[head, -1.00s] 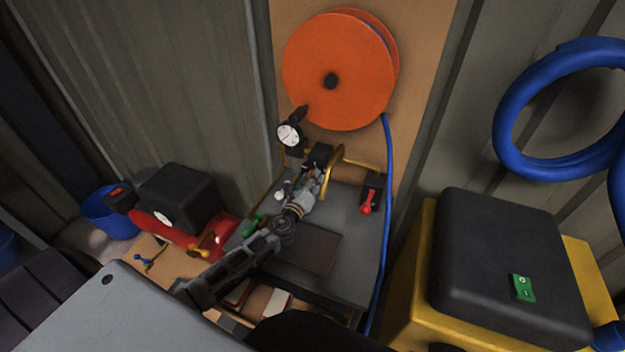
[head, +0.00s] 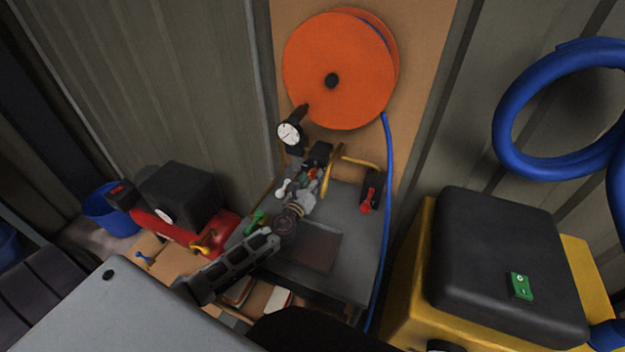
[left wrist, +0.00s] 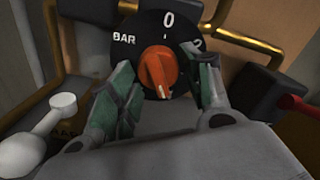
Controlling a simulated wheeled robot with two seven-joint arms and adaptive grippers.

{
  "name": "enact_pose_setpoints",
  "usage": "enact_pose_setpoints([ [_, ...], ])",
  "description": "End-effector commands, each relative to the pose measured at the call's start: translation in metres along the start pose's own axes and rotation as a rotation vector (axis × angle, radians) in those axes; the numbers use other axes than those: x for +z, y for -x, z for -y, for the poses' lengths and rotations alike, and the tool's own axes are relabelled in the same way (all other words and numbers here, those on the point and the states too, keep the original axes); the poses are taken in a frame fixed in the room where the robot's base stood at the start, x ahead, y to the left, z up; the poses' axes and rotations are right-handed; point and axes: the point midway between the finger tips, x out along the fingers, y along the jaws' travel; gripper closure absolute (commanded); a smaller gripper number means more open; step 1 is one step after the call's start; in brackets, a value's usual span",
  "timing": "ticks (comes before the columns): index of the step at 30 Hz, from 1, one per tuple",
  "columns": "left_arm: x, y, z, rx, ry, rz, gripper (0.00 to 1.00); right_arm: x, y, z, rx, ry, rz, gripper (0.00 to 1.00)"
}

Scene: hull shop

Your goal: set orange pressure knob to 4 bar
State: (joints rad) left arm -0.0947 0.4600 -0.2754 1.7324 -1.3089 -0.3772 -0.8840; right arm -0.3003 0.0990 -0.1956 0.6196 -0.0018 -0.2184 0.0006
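The orange pressure knob (left wrist: 158,72) sits on a black dial (left wrist: 150,38) marked BAR, 0 and 2 in the left wrist view. The 0 is at the top and the 2 at upper right. The knob's pale mark is at its lower end. My left gripper (left wrist: 162,66) is open, with one green-padded finger on each side of the knob and gaps visible between. In the head view my left gripper (head: 312,181) reaches the dial and largely hides the knob. A round white gauge (head: 289,133) stands above; its reading is too small to tell. My right gripper is not in view.
A white lever (left wrist: 40,135) is close by on the left, and a red-handled lever (head: 367,197) is on the right. Brass pipes (left wrist: 245,42) run around the dial. An orange hose reel (head: 335,75) is above. A yellow machine (head: 408,310) stands at right.

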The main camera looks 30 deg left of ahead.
Motion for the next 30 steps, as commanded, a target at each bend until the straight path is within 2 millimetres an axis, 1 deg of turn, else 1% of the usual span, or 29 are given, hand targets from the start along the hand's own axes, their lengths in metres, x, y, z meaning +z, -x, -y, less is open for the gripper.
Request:
enact_pose_setpoints([
  [8, 0.003, -0.001, 0.0, 0.0, 0.0, 0.005, 0.41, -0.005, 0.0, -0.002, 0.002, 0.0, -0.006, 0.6],
  [11, 0.003, -0.001, 0.001, -0.001, 0.0, 0.005, 0.41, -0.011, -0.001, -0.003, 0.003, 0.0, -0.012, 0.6],
  [17, 0.003, 0.003, 0.0, 0.0, 0.0, 0.005, 0.41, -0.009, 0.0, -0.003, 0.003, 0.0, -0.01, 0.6],
  [23, 0.002, 0.015, 0.0, 0.0, 0.0, 0.004, 0.41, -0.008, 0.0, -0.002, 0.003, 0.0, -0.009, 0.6],
  [30, 0.003, 0.034, 0.0, 0.0, 0.0, 0.004, 0.41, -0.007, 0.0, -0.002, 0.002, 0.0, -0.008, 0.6],
])
